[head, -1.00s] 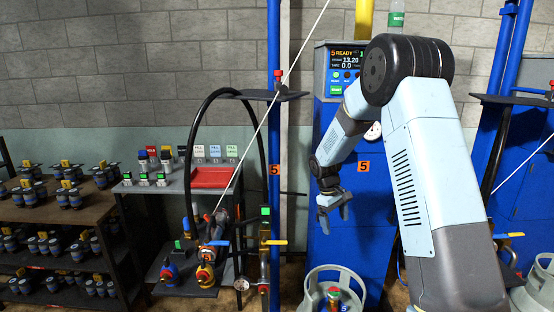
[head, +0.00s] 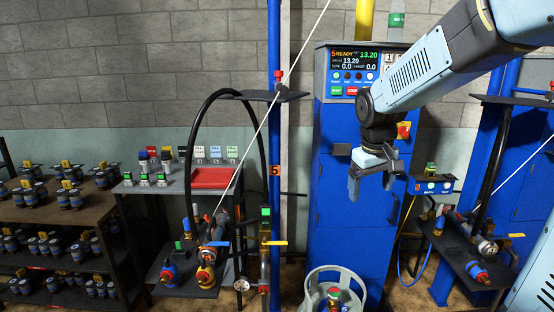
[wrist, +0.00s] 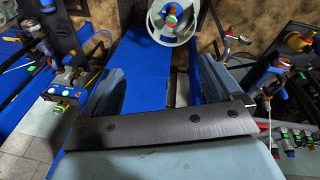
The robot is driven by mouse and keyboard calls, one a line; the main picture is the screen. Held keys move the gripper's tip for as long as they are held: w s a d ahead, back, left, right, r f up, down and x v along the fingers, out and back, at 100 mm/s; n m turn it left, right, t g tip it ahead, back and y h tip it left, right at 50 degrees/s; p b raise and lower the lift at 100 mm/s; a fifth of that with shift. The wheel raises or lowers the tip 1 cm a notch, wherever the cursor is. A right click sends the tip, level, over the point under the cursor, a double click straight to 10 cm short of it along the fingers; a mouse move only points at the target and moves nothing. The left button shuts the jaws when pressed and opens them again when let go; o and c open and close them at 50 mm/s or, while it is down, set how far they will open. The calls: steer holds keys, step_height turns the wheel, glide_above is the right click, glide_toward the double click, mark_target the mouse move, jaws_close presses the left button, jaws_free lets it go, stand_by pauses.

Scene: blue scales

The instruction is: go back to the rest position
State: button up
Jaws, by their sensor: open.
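My gripper (head: 371,187) hangs in front of the blue scale cabinet (head: 335,215) in the head view, below the display panel. Its fingers point down, stand apart and have nothing between them. In the wrist view the two fingers of my gripper (wrist: 160,88) are spread, with the blue cabinet and floor beyond. My arm reaches in from the upper right.
A grey gas cylinder (head: 335,278) stands at the cabinet's foot; it also shows in the wrist view (wrist: 175,22). A blue post (head: 274,130) with a black hose is to the left. A shelf rack (head: 75,215) of valves stands far left. A hose stand (head: 470,250) is right.

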steer(key=s+r+m+t+y, duration=0.1)
steer(key=s+r+m+t, duration=0.2)
steer(key=s, duration=1.6)
steer(key=shift+d+r, duration=0.25)
steer(key=shift+r, duration=0.25)
